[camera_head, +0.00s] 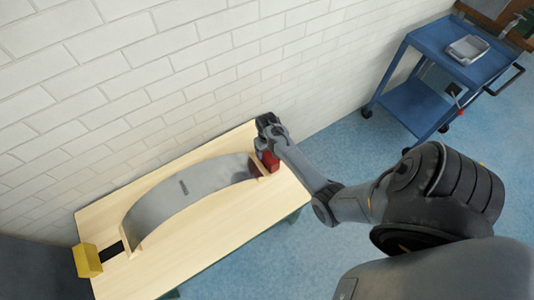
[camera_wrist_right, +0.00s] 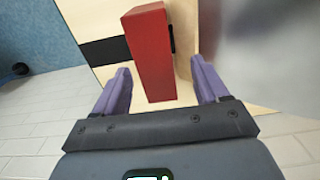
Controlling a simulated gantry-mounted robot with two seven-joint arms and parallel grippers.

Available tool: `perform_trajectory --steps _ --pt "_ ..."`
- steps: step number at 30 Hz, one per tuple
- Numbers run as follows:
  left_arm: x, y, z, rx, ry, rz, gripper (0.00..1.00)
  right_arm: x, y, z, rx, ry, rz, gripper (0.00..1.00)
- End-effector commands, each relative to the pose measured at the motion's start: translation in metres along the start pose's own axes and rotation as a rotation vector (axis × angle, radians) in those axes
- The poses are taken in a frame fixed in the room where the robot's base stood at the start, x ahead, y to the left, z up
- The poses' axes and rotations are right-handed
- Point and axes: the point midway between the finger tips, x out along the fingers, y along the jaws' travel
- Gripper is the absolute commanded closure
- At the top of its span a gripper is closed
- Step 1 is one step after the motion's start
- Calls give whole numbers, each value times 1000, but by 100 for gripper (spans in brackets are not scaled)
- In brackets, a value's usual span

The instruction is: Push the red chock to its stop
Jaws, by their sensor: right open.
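The red chock (camera_head: 268,160) stands at the right end of the wooden bench, beside the end of the curved grey panel (camera_head: 185,200). It is partly hidden by my right arm. In the right wrist view the red chock (camera_wrist_right: 150,55) stands between the two purple fingers of my right gripper (camera_wrist_right: 159,67). The fingers are open, with a visible gap on each side of the chock. A black strip (camera_wrist_right: 104,51) runs on the wood to the left of the chock. My left gripper is not in view.
The pale wooden bench (camera_head: 230,225) stands by a white brick wall (camera_head: 190,70). A yellow block (camera_head: 88,261) sits at its left end, next to a dark slot (camera_head: 111,251). A blue cart (camera_head: 430,70) with a grey tray (camera_head: 467,49) stands at the upper right.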

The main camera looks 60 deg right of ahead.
Motion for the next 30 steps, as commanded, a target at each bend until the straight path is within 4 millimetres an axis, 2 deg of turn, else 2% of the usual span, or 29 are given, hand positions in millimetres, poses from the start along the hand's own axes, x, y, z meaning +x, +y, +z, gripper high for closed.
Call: perform_trajectory --steps 1,6,12,30 --pt "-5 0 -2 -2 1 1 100 -12 0 0 0 3 0 27" --pt "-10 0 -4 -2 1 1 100 -37 0 0 -1 1 0 27" --pt "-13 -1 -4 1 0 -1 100 -53 -1 0 -1 0 0 27" --pt "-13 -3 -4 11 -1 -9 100 -53 2 4 -1 -8 3 27"
